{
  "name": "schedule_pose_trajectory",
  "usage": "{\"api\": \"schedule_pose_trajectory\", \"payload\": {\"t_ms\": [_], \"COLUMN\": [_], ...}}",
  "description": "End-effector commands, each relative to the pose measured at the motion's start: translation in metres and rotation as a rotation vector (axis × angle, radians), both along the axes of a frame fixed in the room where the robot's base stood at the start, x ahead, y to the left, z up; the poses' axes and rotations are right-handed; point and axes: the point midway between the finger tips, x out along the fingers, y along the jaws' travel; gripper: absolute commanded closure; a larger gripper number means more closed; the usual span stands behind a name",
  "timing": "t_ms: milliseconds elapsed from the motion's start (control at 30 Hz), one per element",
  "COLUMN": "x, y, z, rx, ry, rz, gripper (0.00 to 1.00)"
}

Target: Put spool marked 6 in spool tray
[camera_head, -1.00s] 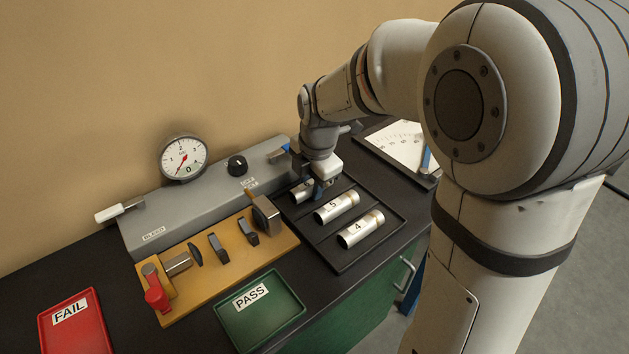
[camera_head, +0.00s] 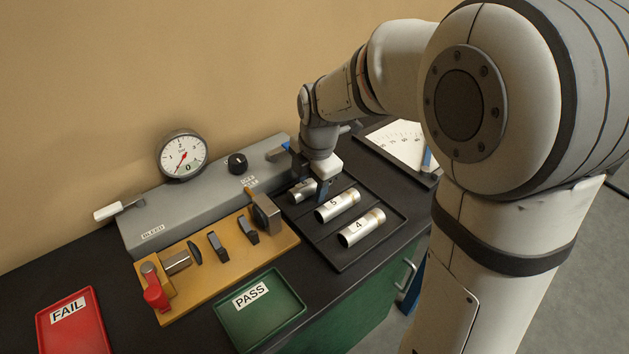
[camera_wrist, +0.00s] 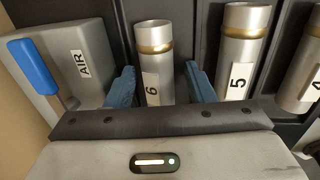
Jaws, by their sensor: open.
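The spool marked 6 (camera_wrist: 153,60) is a silver cylinder with a gold band. It lies in the far slot of the black spool tray (camera_head: 345,262), and in the head view the spool (camera_head: 299,192) is partly hidden by my gripper. In the wrist view my gripper (camera_wrist: 162,88) is open, with one blue finger on each side of spool 6. Gaps show between the fingers and the spool. The spool marked 5 (camera_head: 337,205) and the spool marked 4 (camera_head: 361,229) lie in the same tray, nearer the front.
A grey test block with a gauge (camera_head: 183,156) and a blue AIR lever (camera_wrist: 33,68) stands left of my gripper. A wooden fixture (camera_head: 215,262), a green PASS tray (camera_head: 260,310) and a red FAIL tray (camera_head: 75,325) are to the left. A chart board (camera_head: 398,148) lies behind the tray.

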Motion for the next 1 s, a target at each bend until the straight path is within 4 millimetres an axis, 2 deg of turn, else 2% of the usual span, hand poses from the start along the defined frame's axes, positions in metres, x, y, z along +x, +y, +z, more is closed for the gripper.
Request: {"api": "schedule_pose_trajectory", "payload": {"t_ms": [133, 233, 500, 700, 867, 1000], "x": [-0.003, -0.003, -0.006, -0.008, -0.009, -0.019], "y": [-0.001, -0.002, -0.005, -0.006, -0.007, -0.017], "z": [-0.001, 0.006, 0.052, 0.074, 0.077, 0.078], "rx": [-0.004, -0.003, -0.001, -0.001, -0.001, 0.013], "ry": [0.009, 0.006, 0.000, 0.000, 0.002, 0.005], "rz": [0.000, 0.000, 0.000, 0.000, -0.008, -0.136], "gripper": [0.45, 0.45, 0.45, 0.45, 0.45, 0.45]}}
